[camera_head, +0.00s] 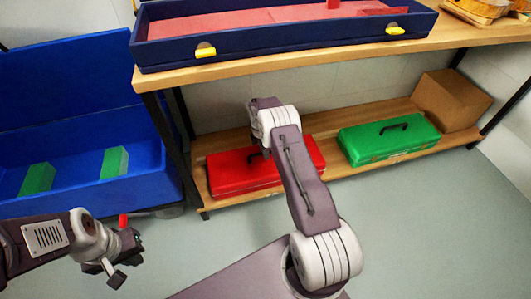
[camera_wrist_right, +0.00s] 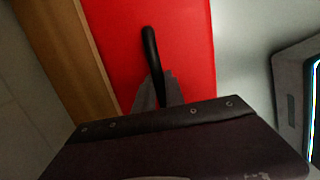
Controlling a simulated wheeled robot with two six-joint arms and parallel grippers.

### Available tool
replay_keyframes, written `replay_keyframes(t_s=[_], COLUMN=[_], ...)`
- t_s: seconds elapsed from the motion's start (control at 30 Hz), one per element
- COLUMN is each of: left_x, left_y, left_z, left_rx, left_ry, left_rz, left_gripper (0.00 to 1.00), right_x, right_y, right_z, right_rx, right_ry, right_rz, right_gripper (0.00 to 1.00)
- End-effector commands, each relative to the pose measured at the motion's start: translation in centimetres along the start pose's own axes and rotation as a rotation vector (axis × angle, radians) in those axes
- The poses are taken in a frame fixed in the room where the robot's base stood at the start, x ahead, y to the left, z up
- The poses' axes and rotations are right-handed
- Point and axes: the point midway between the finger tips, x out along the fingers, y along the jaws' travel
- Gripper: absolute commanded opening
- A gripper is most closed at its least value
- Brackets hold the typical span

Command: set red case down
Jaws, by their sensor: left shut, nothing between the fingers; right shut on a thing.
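The red case (camera_head: 232,176) is on the lower wooden shelf, at its left end, with its lid facing up. My right arm reaches over it in the head view, and the arm hides part of the case. In the right wrist view the red case (camera_wrist_right: 185,45) fills the middle, with its black handle (camera_wrist_right: 150,48) running down to the gripper. My right gripper (camera_wrist_right: 158,95) is shut on that handle. Whether the case rests fully on the shelf is hard to tell. My left gripper (camera_head: 117,268) is shut and empty, low at the left, away from the shelf.
A green case (camera_head: 388,140) lies on the same shelf (camera_head: 330,122), right of the red one. A cardboard box (camera_head: 450,100) stands at the shelf's right end. A dark blue open case (camera_head: 280,40) lies on the bench top above. A blue bin (camera_head: 80,165) with green blocks stands left.

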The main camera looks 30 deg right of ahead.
Motion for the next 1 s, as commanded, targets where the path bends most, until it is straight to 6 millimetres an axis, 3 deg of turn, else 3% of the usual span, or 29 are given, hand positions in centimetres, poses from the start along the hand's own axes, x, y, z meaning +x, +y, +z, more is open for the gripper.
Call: replay_keyframes(t_s=[0.53, 0.6, 0.67, 1.0], left_x=[0.5, 0.5, 0.5, 0.3], left_y=[0.0, 0.0, 0.0, 0.0], left_z=[0.1, 0.1, 0.1, 0.0], left_rx=[0.000, 0.000, 0.000, 0.000], left_ry=[0.000, 0.000, 0.000, 0.000], left_rz=[0.000, 0.000, 0.000, 0.000], left_gripper=[0.00, 0.00, 0.00, 0.00], right_x=[0.8, 0.7, 0.7, 0.7], right_y=[0.1, 0.1, 0.1, -0.1], right_z=[-0.1, -0.1, -0.1, -0.1], right_rx=[0.000, 0.000, 0.000, 0.000], right_ry=[0.000, 0.000, 0.000, 0.000], right_rz=[0.004, 0.004, 0.004, -0.002], right_gripper=[0.00, 0.28, 0.40, 0.40])
